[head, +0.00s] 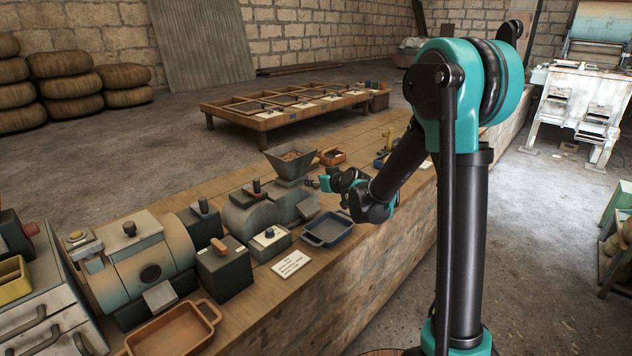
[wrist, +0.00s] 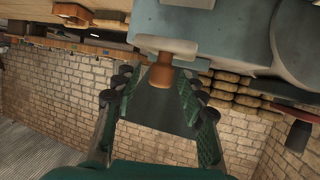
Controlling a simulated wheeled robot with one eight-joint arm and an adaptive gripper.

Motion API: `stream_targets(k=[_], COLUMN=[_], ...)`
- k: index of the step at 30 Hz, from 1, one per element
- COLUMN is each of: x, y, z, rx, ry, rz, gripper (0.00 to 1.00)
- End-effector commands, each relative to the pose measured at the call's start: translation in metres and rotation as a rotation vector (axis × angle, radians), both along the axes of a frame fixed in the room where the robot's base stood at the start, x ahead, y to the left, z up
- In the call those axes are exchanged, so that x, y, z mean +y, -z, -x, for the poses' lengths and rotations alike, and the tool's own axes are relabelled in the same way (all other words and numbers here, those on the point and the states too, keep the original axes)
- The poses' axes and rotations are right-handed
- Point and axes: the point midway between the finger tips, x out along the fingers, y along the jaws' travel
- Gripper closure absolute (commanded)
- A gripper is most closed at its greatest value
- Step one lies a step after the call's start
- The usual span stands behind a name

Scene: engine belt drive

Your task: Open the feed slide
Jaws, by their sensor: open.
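A grey-green hopper (head: 291,164) with brown contents stands on a grey mill body (head: 293,203) on the long bench. My gripper (head: 314,184) is at the right side of the mill, just below the hopper, in the head view. The wrist view is upside down and shows my gripper (wrist: 158,86) open. A brown knob on a pale bar (wrist: 162,72), which looks like the feed slide's handle, lies between the fingertips, with visible gaps on both sides. The hopper (wrist: 165,112) shows behind it. In the head view the knob is too small to make out.
A dark blue-grey tray (head: 327,230) sits in front of the mill. A small orange tray (head: 332,157) lies behind the gripper.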

Motion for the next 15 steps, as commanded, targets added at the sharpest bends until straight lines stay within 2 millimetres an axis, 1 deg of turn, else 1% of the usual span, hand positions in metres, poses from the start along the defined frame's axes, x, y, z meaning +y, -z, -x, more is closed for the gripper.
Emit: stream_targets(k=[4, 7, 11, 15], x=[-0.001, -0.005, -0.015, -0.027], y=[-0.001, -0.004, -0.011, -0.020], z=[0.002, 0.007, 0.021, 0.040], rx=[0.000, 0.000, 0.000, 0.001], ry=[0.000, 0.001, 0.001, 0.001], rz=[0.000, 0.000, 0.000, 0.000], gripper=[0.59, 0.59, 0.59, 0.59])
